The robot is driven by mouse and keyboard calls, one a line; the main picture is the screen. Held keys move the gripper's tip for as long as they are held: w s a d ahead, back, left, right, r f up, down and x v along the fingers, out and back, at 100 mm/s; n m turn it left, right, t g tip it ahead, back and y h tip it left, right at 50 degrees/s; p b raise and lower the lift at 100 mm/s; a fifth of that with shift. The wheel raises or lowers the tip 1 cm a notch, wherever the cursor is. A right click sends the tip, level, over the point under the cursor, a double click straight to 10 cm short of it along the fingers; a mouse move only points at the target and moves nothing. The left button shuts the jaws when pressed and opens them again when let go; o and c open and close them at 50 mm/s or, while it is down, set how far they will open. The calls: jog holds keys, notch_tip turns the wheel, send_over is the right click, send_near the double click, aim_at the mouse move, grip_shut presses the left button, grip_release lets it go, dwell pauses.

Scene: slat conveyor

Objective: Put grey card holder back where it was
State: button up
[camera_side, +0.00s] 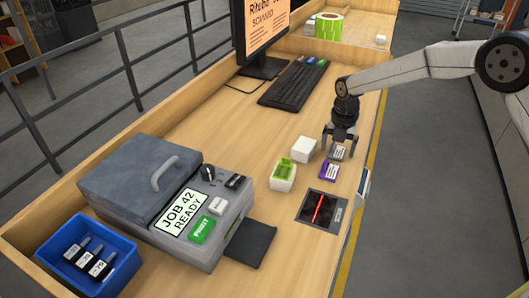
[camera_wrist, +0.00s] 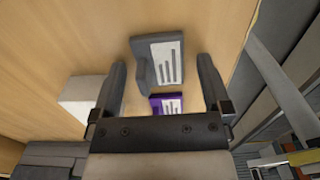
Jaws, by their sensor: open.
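The grey card holder (camera_side: 337,153) stands on the wooden bench under my gripper. In the wrist view the grey card holder (camera_wrist: 158,62) shows a white label with dark bars and lies between and just beyond the fingertips. My gripper (camera_side: 341,140) points down over it with its fingers spread; in the wrist view the two fingers (camera_wrist: 160,75) are wide apart, with nothing clamped. Whether a finger touches the holder I cannot tell. A purple card holder (camera_side: 328,171) with a white label is close by, and it also shows in the wrist view (camera_wrist: 166,104), nearer the gripper's palm.
A white box (camera_side: 303,149) and a white-and-green box (camera_side: 283,175) stand left of the holders. A black scanner plate (camera_side: 322,209) with a red line is in front. The grey printer (camera_side: 190,200), blue bin (camera_side: 88,258) and keyboard (camera_side: 293,84) take up other bench space.

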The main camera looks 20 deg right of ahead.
aim_at(341, 153)
jog(key=shift+r, duration=0.15)
notch_tip(341, 153, up, 12)
dwell(0.6)
jog(key=shift+s, duration=0.1)
dwell(0.5)
jog(key=s+d+f+m+t, duration=0.1)
jog(key=s+d+f+m, duration=0.1)
jog(key=s+m, duration=0.7)
jog(key=s+d+f+m, duration=0.1)
jog(key=s+f+m, duration=0.1)
jog(key=s+m, duration=0.7)
jog(key=s+d+f+m+t, duration=0.1)
jog(key=s+d+f+m, duration=0.1)
jog(key=s+m, duration=0.7)
jog(key=shift+d+f+t, duration=0.3)
jog(key=shift+f, duration=0.05)
